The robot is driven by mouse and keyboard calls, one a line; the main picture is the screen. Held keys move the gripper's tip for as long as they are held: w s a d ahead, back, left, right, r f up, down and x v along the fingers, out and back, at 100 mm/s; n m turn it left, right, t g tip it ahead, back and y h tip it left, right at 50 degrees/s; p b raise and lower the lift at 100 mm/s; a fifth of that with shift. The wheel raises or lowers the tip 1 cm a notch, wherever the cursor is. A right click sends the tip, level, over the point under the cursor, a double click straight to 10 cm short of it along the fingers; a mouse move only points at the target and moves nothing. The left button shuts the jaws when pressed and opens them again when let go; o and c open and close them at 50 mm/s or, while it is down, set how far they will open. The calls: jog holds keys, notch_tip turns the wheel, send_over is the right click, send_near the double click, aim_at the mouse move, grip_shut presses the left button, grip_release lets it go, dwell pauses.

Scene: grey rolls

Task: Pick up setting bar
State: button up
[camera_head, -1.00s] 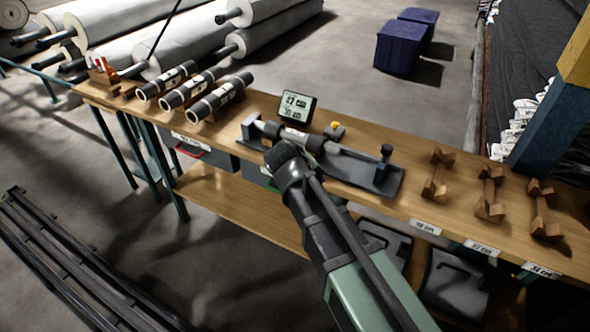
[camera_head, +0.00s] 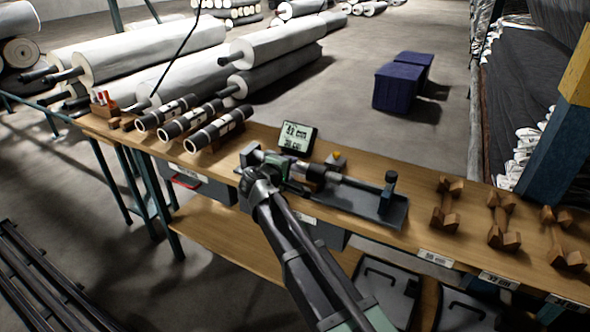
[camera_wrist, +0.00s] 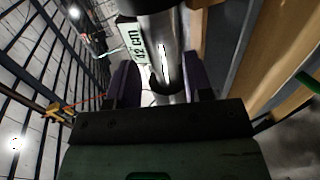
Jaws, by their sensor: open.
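A metal bar (camera_head: 352,184), which looks like the setting bar, lies in a dark grey fixture (camera_head: 375,212) on the wooden bench. It has a dark collar (camera_head: 315,173). My gripper (camera_head: 272,172) is at the left part of the fixture and hides part of the bar there. In the wrist view my gripper (camera_wrist: 163,88) is open, with a purple finger on each side of the shiny bar (camera_wrist: 160,50). I cannot tell whether a finger touches it. A small display (camera_head: 297,138) stands behind the fixture; its 42 cm reading shows in the wrist view (camera_wrist: 133,42).
Several black-ended tubes (camera_head: 215,130) rest on the bench at left. Empty wooden cradles (camera_head: 503,225) stand at right, above size labels. A blue-and-yellow post (camera_head: 560,140) rises at right.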

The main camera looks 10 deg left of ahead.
aim_at(293, 167)
jog(key=b+x, duration=0.1)
jog(key=x, duration=0.3)
jog(key=shift+w+f, duration=0.2)
jog(key=shift+f, duration=0.05)
jog(key=shift+s+r, duration=0.1)
grip_shut()
notch_tip(293, 167, up, 20)
jog(key=p, duration=2)
